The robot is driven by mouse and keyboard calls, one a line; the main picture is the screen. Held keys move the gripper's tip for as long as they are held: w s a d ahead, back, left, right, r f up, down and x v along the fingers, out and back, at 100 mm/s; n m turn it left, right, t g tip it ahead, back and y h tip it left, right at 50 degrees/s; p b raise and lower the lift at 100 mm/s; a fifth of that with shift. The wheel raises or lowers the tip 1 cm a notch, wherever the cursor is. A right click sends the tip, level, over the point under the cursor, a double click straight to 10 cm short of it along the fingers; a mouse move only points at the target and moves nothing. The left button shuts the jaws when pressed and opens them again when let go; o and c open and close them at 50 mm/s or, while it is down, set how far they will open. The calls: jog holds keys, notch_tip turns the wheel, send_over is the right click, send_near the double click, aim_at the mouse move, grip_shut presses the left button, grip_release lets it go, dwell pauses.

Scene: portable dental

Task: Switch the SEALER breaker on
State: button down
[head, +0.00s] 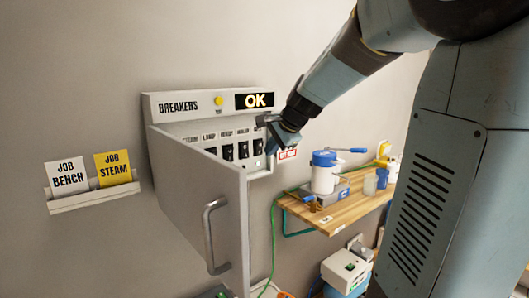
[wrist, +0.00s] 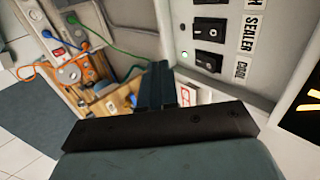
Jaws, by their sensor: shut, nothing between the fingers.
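The breaker box (head: 205,104) hangs on the wall with a row of black rocker switches. The SEALER switch (head: 243,149) is second from the right in the head view. I cannot tell which way the SEALER rocker is tipped. My gripper (head: 268,147) is shut and empty at the row's right end; its fingers (wrist: 165,70) show in the wrist view.
The box door (head: 200,200) with its handle (head: 210,235) stands open toward the camera. A wooden shelf (head: 335,216) with equipment is at the right. Job cards (head: 90,175) hang left.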

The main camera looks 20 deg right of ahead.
jog(key=shift+s+d+r, duration=0.15)
jog(key=shift+s+r, duration=0.1)
jog(key=shift+s, duration=0.2)
jog(key=s+a+f+n+g+h, duration=0.1)
jog(key=s+a+f+n, duration=0.1)
jog(key=s+n, duration=0.5)
jog(key=s+a+f+n+g+h, duration=0.1)
jog(key=s+n, duration=0.6)
jog(key=s, duration=1.2)
jog(key=shift+s+a+f, duration=0.35)
jog(key=shift+a+f, duration=0.1)
jog(key=shift+f, duration=0.15)
